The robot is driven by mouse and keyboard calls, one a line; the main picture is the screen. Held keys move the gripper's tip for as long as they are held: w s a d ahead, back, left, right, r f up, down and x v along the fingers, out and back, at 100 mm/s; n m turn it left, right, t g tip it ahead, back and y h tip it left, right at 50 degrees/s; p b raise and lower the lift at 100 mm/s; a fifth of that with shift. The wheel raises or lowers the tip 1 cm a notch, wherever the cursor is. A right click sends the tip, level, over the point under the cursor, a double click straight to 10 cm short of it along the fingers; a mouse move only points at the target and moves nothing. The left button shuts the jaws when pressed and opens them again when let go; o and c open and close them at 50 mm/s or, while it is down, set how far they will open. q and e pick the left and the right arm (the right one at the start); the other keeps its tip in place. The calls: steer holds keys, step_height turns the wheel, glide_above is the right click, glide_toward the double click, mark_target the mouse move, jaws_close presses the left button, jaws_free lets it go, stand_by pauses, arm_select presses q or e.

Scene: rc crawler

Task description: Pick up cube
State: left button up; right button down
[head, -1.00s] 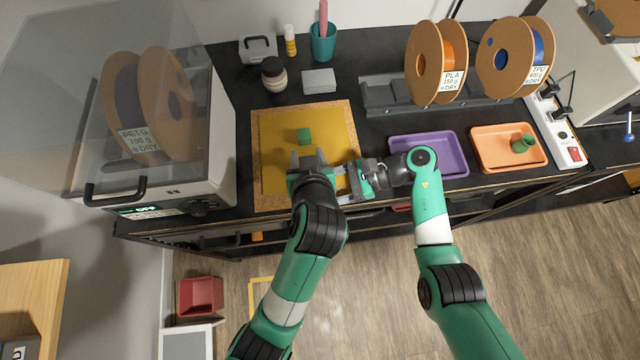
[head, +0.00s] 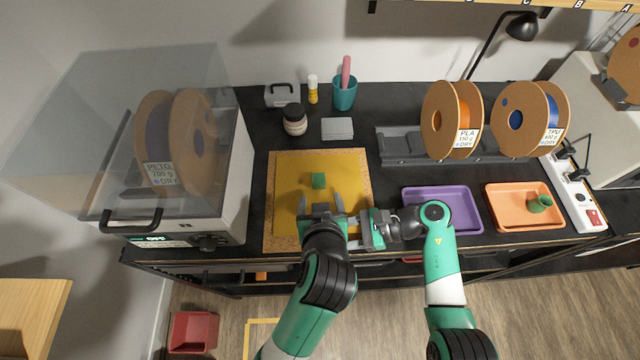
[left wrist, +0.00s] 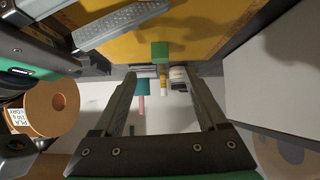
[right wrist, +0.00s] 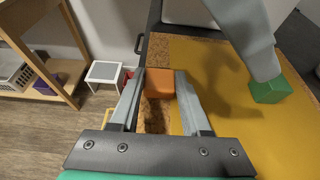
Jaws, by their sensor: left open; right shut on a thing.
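A green cube (head: 318,181) sits on the yellow mat (head: 290,165). My left gripper (head: 321,202) is open and empty just in front of it, its fingers pointing at the cube. In the left wrist view the green cube (left wrist: 160,52) shows ahead of the spread fingertips, apart from them. My right gripper (right wrist: 160,84) is shut on an orange cube (right wrist: 160,82) near the mat's front right part. The orange cube is hidden in the head view. The green cube (right wrist: 270,90) also shows at the right of the right wrist view, beside a left gripper finger.
A purple tray (head: 470,223) and an orange tray (head: 500,220) with a green part (head: 540,203) lie to the right. Spools (head: 452,120) stand behind them. A dryer box (head: 228,190) stands on the left. My two grippers are close together over the mat.

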mark_target(319, 180)
arm_select(q)
steer(key=n, duration=0.6)
steer(key=shift+w+r, duration=0.25)
steer(key=shift+r, duration=0.1)
steer(key=s+n+t, duration=0.1)
steer(key=n, duration=0.9)
steer(key=s+f+n+t, duration=0.1)
steer(key=n, duration=0.8)
steer(key=s+f+n+t, duration=0.1)
steer(key=n, duration=0.9)
steer(key=shift+s+n, duration=0.15)
steer(key=shift+n, duration=0.15)
steer(key=x, duration=1.2)
steer(key=shift+r, duration=0.15)
jaws_close()
